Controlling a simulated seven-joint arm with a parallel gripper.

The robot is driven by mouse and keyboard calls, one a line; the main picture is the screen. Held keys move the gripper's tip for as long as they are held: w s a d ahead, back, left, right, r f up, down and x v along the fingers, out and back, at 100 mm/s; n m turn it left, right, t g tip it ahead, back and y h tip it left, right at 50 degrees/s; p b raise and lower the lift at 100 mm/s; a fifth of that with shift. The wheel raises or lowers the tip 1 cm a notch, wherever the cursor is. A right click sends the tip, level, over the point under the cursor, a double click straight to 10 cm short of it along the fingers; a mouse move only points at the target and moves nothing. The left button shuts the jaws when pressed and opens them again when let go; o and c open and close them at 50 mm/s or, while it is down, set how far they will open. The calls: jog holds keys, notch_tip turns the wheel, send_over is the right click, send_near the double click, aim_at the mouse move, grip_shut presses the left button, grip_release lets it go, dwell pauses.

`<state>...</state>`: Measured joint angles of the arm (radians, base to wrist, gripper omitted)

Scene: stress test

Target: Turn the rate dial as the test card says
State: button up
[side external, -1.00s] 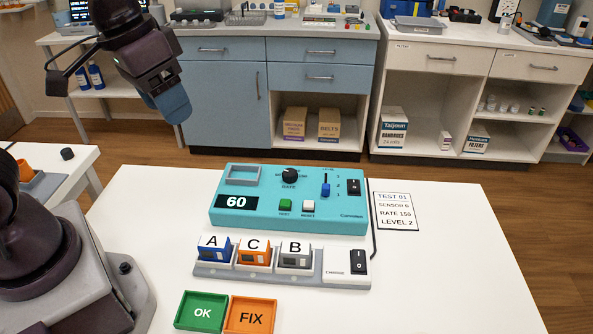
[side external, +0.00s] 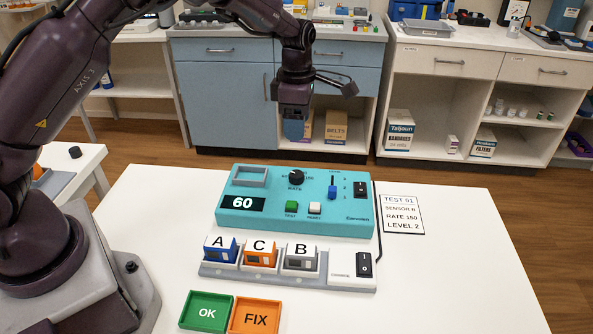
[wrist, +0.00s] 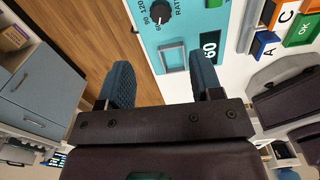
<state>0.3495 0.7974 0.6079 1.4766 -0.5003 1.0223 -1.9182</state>
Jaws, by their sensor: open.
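The teal test box (side external: 340,215) stands on the white table, with a black rate dial (side external: 296,178) near its back edge. The dial also shows in the wrist view (wrist: 160,12), with numbers such as 60, 90 and 120 around it. The box's display (side external: 243,203) reads 60. The test card (side external: 402,215) lies right of the box and reads TEST 01, SENSOR B, RATE 150, LEVEL 2. My gripper (side external: 293,130) is above and behind the dial, apart from it. In the wrist view my gripper (wrist: 163,88) is open and empty.
Blue sensor A (side external: 220,249), orange sensor C (side external: 259,252) and grey sensor B (side external: 300,256) sit in a charger rack in front of the box. A green OK tray (side external: 206,312) and orange FIX tray (side external: 256,316) lie nearer. The table's right side is clear.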

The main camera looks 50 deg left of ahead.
aim_at(297, 173)
jog(key=shift+n, duration=0.3)
notch_tip(297, 173, down, 13)
dwell(0.4)
jog(key=c, duration=0.9)
